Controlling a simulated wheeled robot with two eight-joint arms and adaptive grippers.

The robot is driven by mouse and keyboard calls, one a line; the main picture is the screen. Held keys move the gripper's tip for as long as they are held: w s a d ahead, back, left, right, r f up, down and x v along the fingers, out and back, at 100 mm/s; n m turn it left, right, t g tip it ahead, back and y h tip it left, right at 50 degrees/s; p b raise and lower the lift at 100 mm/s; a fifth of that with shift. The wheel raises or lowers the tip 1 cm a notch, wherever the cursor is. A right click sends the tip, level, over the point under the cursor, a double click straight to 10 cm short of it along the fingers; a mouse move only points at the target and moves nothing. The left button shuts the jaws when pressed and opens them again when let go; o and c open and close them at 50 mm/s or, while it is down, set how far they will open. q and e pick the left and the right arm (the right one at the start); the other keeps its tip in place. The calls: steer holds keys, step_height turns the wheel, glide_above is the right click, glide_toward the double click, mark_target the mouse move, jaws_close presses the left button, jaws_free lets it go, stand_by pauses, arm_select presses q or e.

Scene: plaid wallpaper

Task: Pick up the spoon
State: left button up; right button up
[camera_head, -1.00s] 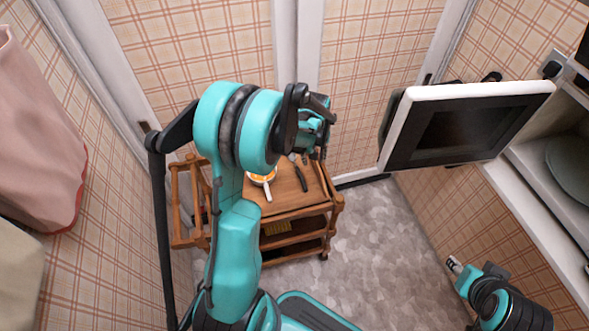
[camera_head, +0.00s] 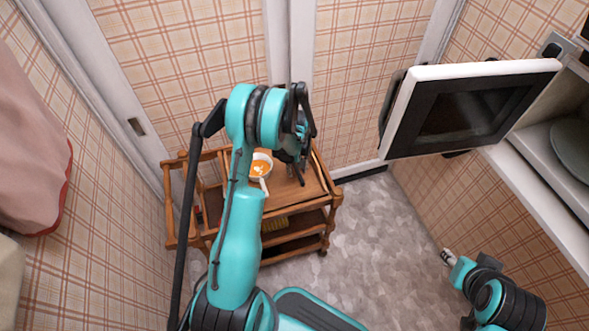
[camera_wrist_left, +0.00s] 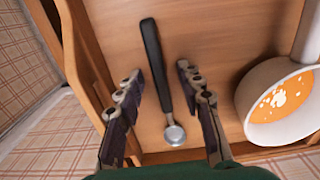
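The spoon (camera_wrist_left: 160,75) has a long black handle and a small silver bowl. In the left wrist view it lies on the wooden cart top (camera_wrist_left: 215,35), between the two fingers of my left gripper (camera_wrist_left: 160,85). The fingers stand apart on either side of the spoon, with gaps to it. In the head view my left gripper (camera_head: 297,172) hangs over the cart, and the arm hides much of what is below it. My right gripper (camera_head: 447,257) is at the lower right, away from the cart, too small to tell open or shut.
A white pan (camera_wrist_left: 255,95) of orange soup sits right of the spoon in the left wrist view; in the head view the pan (camera_head: 261,165) is beside my left arm. Raised wooden rails edge the cart. An open microwave door (camera_head: 470,110) juts out at right.

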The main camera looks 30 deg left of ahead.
arm_select(q)
jaws_close()
stand_by(0.3)
